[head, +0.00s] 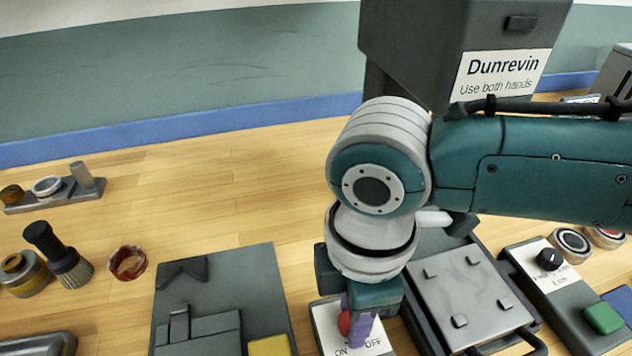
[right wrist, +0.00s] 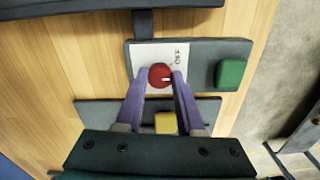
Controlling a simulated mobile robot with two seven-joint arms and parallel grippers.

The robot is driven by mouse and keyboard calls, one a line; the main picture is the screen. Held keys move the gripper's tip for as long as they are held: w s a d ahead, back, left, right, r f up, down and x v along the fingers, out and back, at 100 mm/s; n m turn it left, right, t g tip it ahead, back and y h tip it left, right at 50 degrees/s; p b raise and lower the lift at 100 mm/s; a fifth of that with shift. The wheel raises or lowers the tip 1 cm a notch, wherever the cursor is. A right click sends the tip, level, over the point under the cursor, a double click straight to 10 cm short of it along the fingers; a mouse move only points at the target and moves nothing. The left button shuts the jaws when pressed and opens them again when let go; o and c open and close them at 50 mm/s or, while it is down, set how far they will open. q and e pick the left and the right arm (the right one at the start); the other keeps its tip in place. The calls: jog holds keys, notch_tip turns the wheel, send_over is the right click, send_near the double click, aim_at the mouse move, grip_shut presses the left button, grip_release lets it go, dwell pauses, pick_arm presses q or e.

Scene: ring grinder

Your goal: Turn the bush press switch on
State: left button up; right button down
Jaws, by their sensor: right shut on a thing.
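The bush press switch is a red round knob (right wrist: 160,76) on a white label marked ON and OFF (head: 368,341). In the head view the knob (head: 344,322) is partly hidden by my right gripper (head: 357,325). In the right wrist view the purple fingers of my right gripper (right wrist: 160,80) close on the knob from both sides. A small white mark on the knob points right, towards the OFF side. A green button (right wrist: 231,74) sits on the same grey panel. My left gripper is not in view.
The grey press (head: 450,40) labelled Dunrevin stands behind my right arm. A plate with pegs (head: 458,290) lies right of the gripper, then a panel with a black knob (head: 548,259). A brush (head: 60,255) and a brown ring (head: 127,263) lie left.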

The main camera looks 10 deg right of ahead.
jog(key=m+p, duration=0.2)
jog(key=m, duration=0.1)
jog(key=shift+s+r+m, duration=0.1)
jog(key=shift+r+m, duration=0.1)
jog(key=shift+m, duration=0.1)
jog(key=m+p, duration=0.2)
jog(key=shift+f+m, duration=0.1)
jog(key=shift+m, duration=0.7)
jog(key=c, duration=0.5)
grip_release()
jog(key=shift+f, duration=0.1)
